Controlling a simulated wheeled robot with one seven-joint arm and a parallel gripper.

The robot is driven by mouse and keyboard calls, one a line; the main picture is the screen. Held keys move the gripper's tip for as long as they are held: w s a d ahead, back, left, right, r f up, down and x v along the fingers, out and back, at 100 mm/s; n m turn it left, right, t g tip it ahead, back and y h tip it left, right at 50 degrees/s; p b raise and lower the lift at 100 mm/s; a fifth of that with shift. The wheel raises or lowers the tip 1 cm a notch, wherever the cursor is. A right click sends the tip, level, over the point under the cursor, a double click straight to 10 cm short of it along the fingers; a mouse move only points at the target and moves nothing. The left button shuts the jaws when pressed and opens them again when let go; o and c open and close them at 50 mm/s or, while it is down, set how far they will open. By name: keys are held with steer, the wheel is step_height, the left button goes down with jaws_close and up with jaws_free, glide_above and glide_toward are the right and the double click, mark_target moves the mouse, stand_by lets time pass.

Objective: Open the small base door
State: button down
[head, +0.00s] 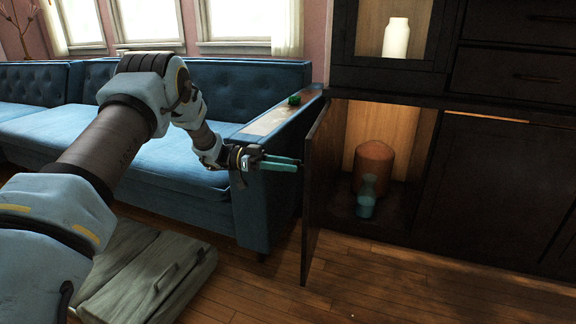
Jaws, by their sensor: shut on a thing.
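The small base door (317,195) of the dark cabinet stands swung wide open toward the left, seen nearly edge-on. My gripper (296,162) reaches in from the left, its teal fingers shut at the outer face of this door, near its upper part. The part of the door between the fingertips is too small to make out. The open compartment (400,206) shows a lit wooden back, a brown-orange cylindrical vessel (374,165) and a teal vase (367,197) in front of it.
A blue sofa (268,215) stands close to the left of the door, with a small green object (294,100) on its arm. A grey-green flat case (150,280) lies on the floor. A white jar (396,38) stands in the upper cabinet. Floor before the cabinet is clear.

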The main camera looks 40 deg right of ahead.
steer(key=shift+c, duration=2.4)
jaws_free()
steer(key=p+v, duration=0.1)
steer(key=v, duration=0.9)
steer(key=shift+w+a+p, duration=0.25)
steer(key=shift+p, duration=0.1)
steer(key=shift+w, duration=0.1)
